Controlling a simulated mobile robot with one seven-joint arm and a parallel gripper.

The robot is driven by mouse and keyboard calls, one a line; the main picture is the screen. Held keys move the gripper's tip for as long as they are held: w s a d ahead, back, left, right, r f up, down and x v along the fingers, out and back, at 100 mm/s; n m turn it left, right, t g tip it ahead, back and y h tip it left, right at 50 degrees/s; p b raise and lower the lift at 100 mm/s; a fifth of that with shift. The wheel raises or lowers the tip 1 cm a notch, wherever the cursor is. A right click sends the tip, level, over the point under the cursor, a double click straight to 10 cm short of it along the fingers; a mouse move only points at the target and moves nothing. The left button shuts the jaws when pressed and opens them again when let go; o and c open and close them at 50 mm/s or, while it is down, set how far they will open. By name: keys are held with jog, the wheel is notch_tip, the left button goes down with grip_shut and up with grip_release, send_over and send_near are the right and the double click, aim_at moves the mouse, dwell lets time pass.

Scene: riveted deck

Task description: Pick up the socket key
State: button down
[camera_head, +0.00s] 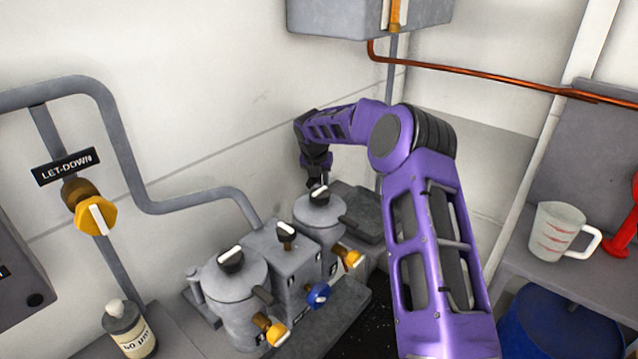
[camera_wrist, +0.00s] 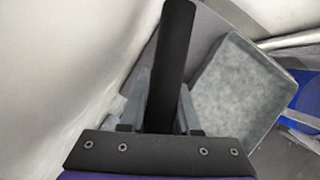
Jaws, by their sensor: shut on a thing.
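In the wrist view a long, straight black bar (camera_wrist: 176,40), which I take to be the socket key, stands between the two grey fingers of my gripper (camera_wrist: 163,85). The fingers are shut on it, and it reaches out past their tips to the top of the picture. Its other end is hidden at the gripper's base. In the head view my gripper (camera_head: 318,168) is small and dark, just above the right-hand grey pot (camera_head: 318,217). The bar cannot be made out clearly there.
A second grey pot (camera_head: 233,290) and a grey block (camera_head: 283,255) stand left of the gripper, with yellow and blue valves in front. A shallow grey tray (camera_wrist: 208,75) shows in the wrist view. A measuring jug (camera_head: 553,232) stands on the right shelf. Walls are close behind.

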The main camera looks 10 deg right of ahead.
notch_tip(320, 180, up, 7)
jog(key=shift+d+r+p, duration=0.1)
jog(key=shift+p, duration=0.3)
jog(key=s+d, duration=1.2)
jog(key=s, duration=0.3)
jog(key=shift+d+f, duration=0.3)
jog(key=shift+f, duration=0.05)
jog(key=c, duration=1.3)
grip_release()
grip_shut()
jog(key=shift+s, duration=0.1)
